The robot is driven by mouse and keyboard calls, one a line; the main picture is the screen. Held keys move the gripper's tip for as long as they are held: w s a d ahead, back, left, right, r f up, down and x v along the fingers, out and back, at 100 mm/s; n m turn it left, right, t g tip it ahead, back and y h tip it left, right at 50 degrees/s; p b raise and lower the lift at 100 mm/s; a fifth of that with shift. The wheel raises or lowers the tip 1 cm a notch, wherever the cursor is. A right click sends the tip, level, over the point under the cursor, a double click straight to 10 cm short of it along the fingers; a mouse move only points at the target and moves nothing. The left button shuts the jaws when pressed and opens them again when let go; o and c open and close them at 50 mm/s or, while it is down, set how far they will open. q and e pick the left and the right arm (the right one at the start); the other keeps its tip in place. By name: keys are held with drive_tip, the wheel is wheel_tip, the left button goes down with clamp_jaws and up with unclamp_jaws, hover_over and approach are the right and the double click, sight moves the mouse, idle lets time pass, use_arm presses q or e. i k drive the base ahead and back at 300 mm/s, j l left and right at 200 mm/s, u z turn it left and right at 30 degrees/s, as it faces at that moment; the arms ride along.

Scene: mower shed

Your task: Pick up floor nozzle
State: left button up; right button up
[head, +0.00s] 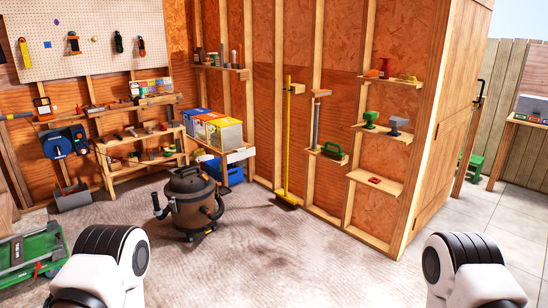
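I cannot pick out a floor nozzle with certainty at this size. A dark brown and black shop vacuum (188,200) stands on the floor left of centre, with a black hose-like part (160,208) upright at its left side. A grey tube (316,125) stands at a narrow wall shelf, with a green and black tool (334,152) beside its foot. White and black links of my two arms show at the bottom left and bottom right. Neither gripper is in the picture, so what they hold is hidden.
A yellow-handled broom (286,150) leans on the wall. Storage boxes (215,130) and small shelves with tools line the walls. The concrete floor (270,255) in front of the vacuum is clear.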

sight(316, 94)
drive_tip(key=i+j+u, duration=0.2)
drive_tip(key=i, duration=2)
drive_tip(key=l, duration=0.1)
